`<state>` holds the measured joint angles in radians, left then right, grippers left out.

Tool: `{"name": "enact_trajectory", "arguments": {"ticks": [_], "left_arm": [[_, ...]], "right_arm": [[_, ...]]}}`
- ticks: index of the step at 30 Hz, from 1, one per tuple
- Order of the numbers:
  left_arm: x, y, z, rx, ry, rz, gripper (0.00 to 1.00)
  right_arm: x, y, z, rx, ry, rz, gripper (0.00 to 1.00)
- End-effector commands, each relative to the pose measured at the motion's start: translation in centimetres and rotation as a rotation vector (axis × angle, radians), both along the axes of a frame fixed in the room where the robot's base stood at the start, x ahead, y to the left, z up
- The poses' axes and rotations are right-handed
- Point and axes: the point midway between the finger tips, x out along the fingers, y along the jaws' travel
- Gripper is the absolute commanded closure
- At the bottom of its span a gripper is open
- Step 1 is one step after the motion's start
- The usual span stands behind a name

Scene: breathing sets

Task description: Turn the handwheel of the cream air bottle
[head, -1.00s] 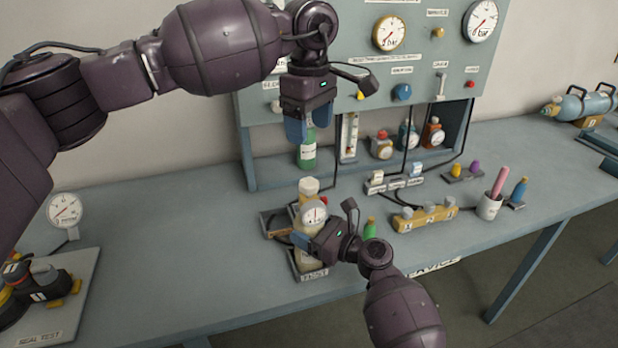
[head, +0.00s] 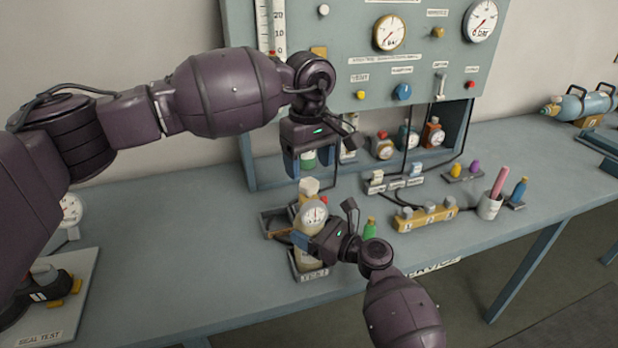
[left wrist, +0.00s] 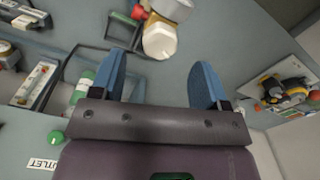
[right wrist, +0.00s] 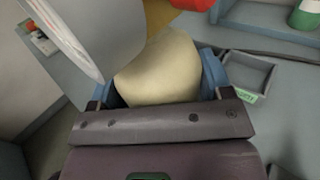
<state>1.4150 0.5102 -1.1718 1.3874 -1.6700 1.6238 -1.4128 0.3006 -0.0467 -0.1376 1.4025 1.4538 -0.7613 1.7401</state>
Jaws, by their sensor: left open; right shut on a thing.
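The cream air bottle (head: 309,257) stands upright in the tray marked TEST (head: 314,274), with a round gauge (head: 314,212) near its top. Its pale handwheel (head: 309,187) is on top and also shows in the left wrist view (left wrist: 160,41). My right gripper (head: 310,240) is shut on the bottle's body, which fills its jaws in the right wrist view (right wrist: 160,72). My left gripper (head: 306,164) is open and empty, above and a little behind the handwheel. In the left wrist view the handwheel lies beyond the open fingers (left wrist: 165,85).
An empty tray (head: 275,219) stands beside the bottle. Behind are the grey gauge panel (head: 350,75) and a green bottle (left wrist: 83,85).

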Motion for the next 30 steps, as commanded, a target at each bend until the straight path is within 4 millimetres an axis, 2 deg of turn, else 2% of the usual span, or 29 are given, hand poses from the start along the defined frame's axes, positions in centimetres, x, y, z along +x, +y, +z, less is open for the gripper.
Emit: {"name": "enact_trajectory", "arguments": {"ticks": [3, 9, 20, 23, 30], "left_arm": [[0.0, 0.0, -1.9, 0.0, 0.001, 0.0, 0.31], [-0.1, 0.0, -3.7, 0.0, 0.001, -0.001, 0.31], [0.0, 0.0, -4.1, 0.0, 0.0, 0.0, 0.31], [0.0, 0.0, -4.1, 0.0, 0.0, 0.0, 0.44], [0.0, 0.0, -4.1, 0.0, 0.0, 0.0, 0.8]], "right_arm": [[0.0, 0.0, 0.0, 0.0, 0.001, 0.0, 0.84], [0.0, 0.0, 0.0, 0.0, 0.001, 0.0, 0.84], [0.0, 0.0, 0.0, 0.0, 0.001, 0.0, 0.84], [0.0, 0.0, 0.0, 0.0, 0.001, 0.0, 0.84], [0.0, 0.0, 0.0, 0.0, 0.001, 0.0, 0.84]]}}
